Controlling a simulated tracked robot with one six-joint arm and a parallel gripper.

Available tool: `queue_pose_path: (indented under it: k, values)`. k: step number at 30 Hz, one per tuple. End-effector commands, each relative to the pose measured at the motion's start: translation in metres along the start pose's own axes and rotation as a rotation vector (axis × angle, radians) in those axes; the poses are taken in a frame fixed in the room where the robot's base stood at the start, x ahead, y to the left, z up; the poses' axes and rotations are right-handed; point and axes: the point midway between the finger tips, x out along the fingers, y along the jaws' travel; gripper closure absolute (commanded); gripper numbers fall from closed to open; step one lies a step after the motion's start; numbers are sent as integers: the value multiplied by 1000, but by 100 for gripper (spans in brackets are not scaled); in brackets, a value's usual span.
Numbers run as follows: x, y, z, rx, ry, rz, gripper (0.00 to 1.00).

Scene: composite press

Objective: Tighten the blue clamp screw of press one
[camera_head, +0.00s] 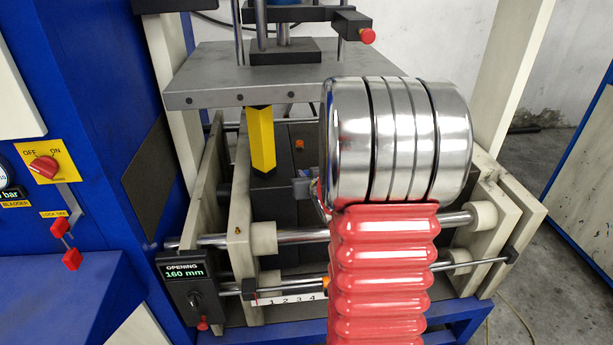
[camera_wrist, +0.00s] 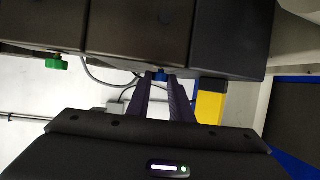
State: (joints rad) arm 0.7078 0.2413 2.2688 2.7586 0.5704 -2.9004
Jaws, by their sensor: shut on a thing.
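The blue clamp screw (camera_wrist: 161,76) shows between my fingertips in the wrist view, at the lower edge of a row of dark blocks. My gripper (camera_wrist: 161,80) is shut on it, with the two dark fingers on its left and right. Only a small part of the screw shows. In the head view my red and chrome arm covers the middle right of the press, and both my gripper and the blue screw are hidden there.
A green screw (camera_wrist: 57,63) sits left of my fingers and a yellow block (camera_wrist: 210,100) close on their right. The yellow post (camera_head: 261,140) also stands under the grey platen (camera_head: 270,80). Steel rods (camera_head: 300,238) cross the press; its opening display (camera_head: 185,272) reads 160 mm.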

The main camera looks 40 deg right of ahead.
Motion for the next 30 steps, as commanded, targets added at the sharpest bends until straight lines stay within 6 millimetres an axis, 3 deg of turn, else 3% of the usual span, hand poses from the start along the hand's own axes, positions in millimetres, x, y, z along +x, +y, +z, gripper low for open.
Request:
queue_pose_path:
  k: [2,3,11,22,30]
  values:
    - [0,-2,-2,-4,5,-4,100]
    - [0,-2,-2,-4,5,-5,80]
    - [0,-1,-1,-2,3,-3,62]
    - [-3,0,-1,-1,2,-1,62]
    - [-26,0,-1,-1,2,-1,62]
